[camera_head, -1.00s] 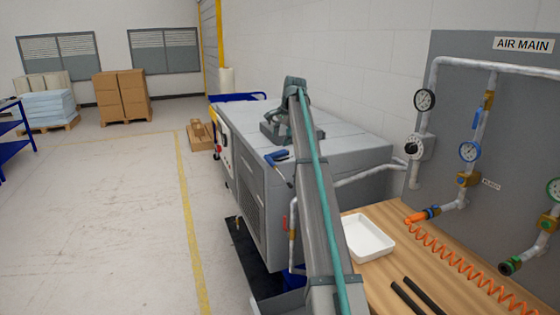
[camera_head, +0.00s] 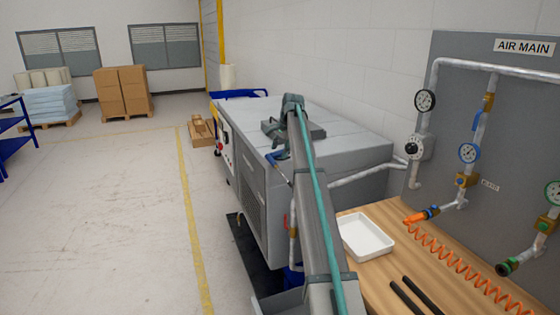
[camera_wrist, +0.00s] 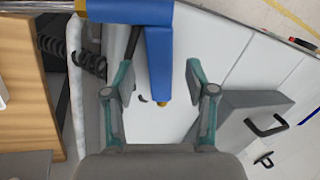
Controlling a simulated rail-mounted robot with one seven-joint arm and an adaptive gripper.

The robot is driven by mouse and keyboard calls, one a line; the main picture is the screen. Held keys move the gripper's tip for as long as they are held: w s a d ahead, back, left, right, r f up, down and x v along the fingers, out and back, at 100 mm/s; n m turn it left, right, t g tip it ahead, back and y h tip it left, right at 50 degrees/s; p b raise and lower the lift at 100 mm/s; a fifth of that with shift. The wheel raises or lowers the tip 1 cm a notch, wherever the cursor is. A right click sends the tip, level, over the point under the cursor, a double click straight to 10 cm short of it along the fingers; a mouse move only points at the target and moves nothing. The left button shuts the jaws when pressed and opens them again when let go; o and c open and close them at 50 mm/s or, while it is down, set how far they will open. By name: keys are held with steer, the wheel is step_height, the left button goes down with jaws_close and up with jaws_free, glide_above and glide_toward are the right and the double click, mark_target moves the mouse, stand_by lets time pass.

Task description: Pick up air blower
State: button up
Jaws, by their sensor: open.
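The blue air blower (camera_wrist: 160,55) is in the upper middle of the wrist view. Its blue body runs across the top edge and a blue part points down to a brass end. My gripper (camera_wrist: 160,72) is open, with one finger on each side of this blue part and visible gaps to it. In the head view the blower (camera_head: 275,158) is a small blue shape at the near edge of the grey machine top (camera_head: 345,148), partly hidden by my arm. My fingers cannot be made out clearly there.
A grey block with a black handle (camera_wrist: 255,115) is right of my gripper in the wrist view. A wooden bench (camera_head: 440,290) holds a white tray (camera_head: 366,236), black bars (camera_head: 415,296) and an orange coiled hose (camera_head: 470,270). Pipes and gauges line the panel at right.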

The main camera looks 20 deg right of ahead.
steer(key=shift+f, duration=0.1)
jaws_close()
stand_by(0.5)
